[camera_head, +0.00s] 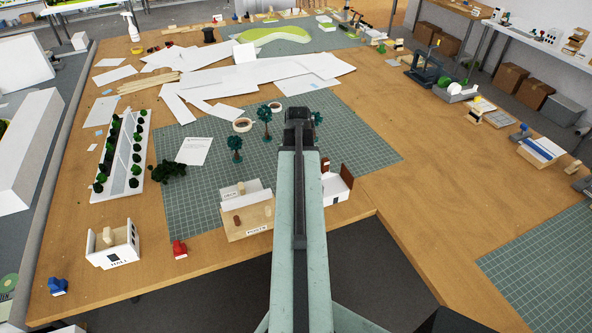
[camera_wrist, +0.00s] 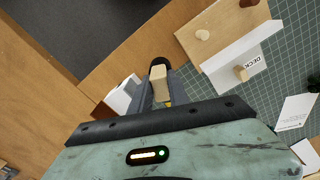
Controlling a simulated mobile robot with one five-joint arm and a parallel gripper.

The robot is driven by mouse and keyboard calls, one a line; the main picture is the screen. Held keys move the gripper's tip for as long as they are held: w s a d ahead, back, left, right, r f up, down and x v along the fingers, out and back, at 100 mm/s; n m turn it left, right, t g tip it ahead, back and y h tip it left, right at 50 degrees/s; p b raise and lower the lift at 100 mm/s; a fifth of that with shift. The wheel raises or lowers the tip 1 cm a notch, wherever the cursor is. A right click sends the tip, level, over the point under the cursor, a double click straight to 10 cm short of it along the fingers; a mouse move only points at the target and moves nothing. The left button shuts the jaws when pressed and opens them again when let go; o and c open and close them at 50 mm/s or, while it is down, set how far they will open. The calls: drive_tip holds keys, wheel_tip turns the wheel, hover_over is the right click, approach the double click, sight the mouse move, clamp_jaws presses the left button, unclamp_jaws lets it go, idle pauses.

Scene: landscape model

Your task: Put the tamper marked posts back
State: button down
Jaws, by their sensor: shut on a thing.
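My gripper (camera_wrist: 159,88) is shut on a pale wooden piece (camera_wrist: 158,73) with a dark rounded end. In the head view my gripper (camera_head: 300,115) hangs over the green mat, and what it holds is hidden. I cannot read a mark on the held piece. A red-handled tamper (camera_head: 180,250) and a blue-handled one (camera_head: 57,287) stand at the near left of the table. A wooden open holder (camera_head: 245,222) with small pegs sits at the table's front; it also shows in the wrist view (camera_wrist: 215,25), where a wall reads DECK.
A white-walled box (camera_head: 338,188) stands right of the wooden holder. A white model marked HALL (camera_head: 112,245) stands at the near left. Small model trees (camera_head: 235,145) and a white ring-shaped cup (camera_head: 242,125) stand on the green mat (camera_head: 350,140). The table's right middle is clear.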

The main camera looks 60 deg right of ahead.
drive_tip(key=n, duration=0.1)
drive_tip(key=d+r+n, duration=0.1)
drive_tip(key=n, duration=0.1)
drive_tip(key=shift+r+n+p, duration=0.2)
drive_tip(key=shift+n+p, duration=0.1)
drive_tip(key=shift+p, duration=0.1)
drive_tip(key=shift+n, duration=0.6)
drive_tip(key=shift+s+f, duration=0.1)
drive_tip(key=shift+f+b, duration=0.2)
drive_tip(key=shift+b, duration=0.1)
wheel_tip(320, 180, down, 13)
drive_tip(key=b, duration=1.3)
drive_tip(key=shift+f, duration=0.2)
drive_tip(key=c, duration=1.2)
unclamp_jaws()
drive_tip(key=shift+o, duration=0.2)
